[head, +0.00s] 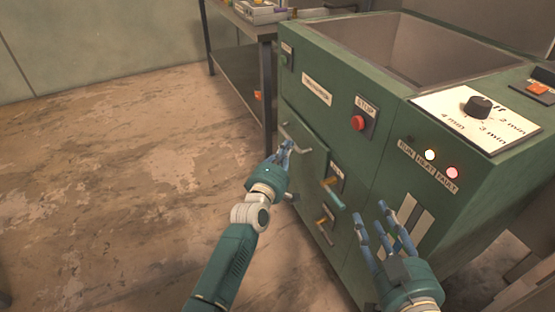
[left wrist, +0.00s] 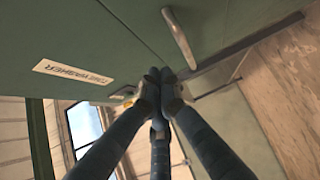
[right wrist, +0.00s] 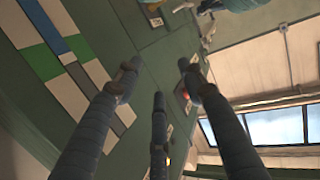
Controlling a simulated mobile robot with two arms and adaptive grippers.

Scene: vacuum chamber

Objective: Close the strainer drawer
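The strainer drawer (head: 311,168) is a green panel low on the left of the green machine's front. It seems to stand slightly out from the front; how far is hard to tell. A pale bar handle (left wrist: 180,38) shows close to my left fingers in the left wrist view. My left gripper (head: 284,148) is at the drawer's upper part beside the handle, its fingers together with nothing seen between them. The left wrist view shows these fingertips (left wrist: 162,80) meeting; contact with the drawer is unclear. My right gripper (head: 380,222) is open and empty before the machine's right part.
The green machine (head: 385,150) has an open basin (head: 410,45) on top, a red stop button (head: 358,123), a timer knob (head: 478,106) and lit lamps. Valve handles (head: 333,194) stick out right of the drawer. A metal table (head: 240,65) stands behind. Floor at left is clear.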

